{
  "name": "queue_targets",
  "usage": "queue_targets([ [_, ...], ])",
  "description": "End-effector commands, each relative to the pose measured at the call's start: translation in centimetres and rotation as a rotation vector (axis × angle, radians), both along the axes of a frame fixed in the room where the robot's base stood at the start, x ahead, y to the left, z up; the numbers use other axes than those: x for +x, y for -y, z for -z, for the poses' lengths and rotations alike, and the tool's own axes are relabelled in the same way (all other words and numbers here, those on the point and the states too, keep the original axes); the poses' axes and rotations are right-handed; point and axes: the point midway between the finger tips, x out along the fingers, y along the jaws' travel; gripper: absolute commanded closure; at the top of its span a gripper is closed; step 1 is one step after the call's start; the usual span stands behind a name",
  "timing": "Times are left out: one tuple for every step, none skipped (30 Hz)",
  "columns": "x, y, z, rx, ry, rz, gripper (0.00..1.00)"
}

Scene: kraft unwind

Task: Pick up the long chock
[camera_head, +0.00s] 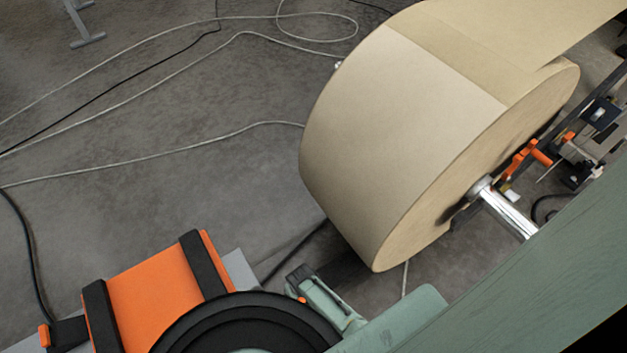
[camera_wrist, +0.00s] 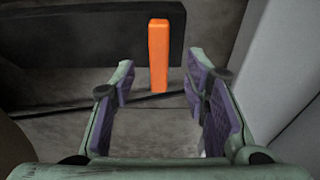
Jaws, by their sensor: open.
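In the wrist view, a long dark block (camera_wrist: 90,48), which looks like the long chock, lies on the floor across the upper left. An upright orange bar (camera_wrist: 158,55) stands against its near side, near its right end. I cannot tell whether the two are one piece. My gripper (camera_wrist: 160,72) is open, with purple pads on both fingers. The orange bar shows in the gap between the fingertips, ahead of them, and nothing is held. In the head view I cannot make out the chock; the area under the roll is dark and partly covered by my arm.
A large kraft paper roll (camera_head: 390,130) sits on a shiny shaft (camera_head: 508,212). Orange-handled machine parts (camera_head: 527,158) stand at the right. A pale surface (camera_wrist: 290,60) rises close on the wrist view's right.

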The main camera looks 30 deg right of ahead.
Motion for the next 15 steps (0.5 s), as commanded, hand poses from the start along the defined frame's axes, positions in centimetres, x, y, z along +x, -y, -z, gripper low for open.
queue_targets([
  [0.1,0.0,0.8,0.000,0.000,-0.001,0.58],
  [0.1,0.0,0.9,0.000,0.000,-0.001,0.58],
  [0.2,0.0,1.1,0.000,0.000,-0.001,0.58],
  [0.2,0.0,1.3,-0.001,0.000,-0.001,0.58],
  [0.3,0.0,1.6,-0.001,0.000,-0.001,0.58],
  [0.4,0.1,2.1,-0.001,0.000,-0.002,0.58],
  [0.6,0.1,2.5,-0.001,0.000,-0.003,0.58],
  [0.7,0.1,3.0,-0.001,0.000,-0.003,0.58],
  [0.9,0.1,3.6,-0.001,0.000,-0.003,0.58],
  [1.0,0.1,3.9,0.000,0.000,-0.003,0.58],
  [1.2,0.1,4.3,0.000,0.000,-0.003,0.58],
  [1.2,0.1,4.7,0.000,0.000,-0.002,0.58],
  [1.3,0.1,5.0,0.000,0.000,-0.002,0.58],
  [1.3,0.1,5.3,0.000,0.001,-0.001,0.58],
  [1.4,0.1,5.5,-0.001,0.001,-0.001,0.58],
])
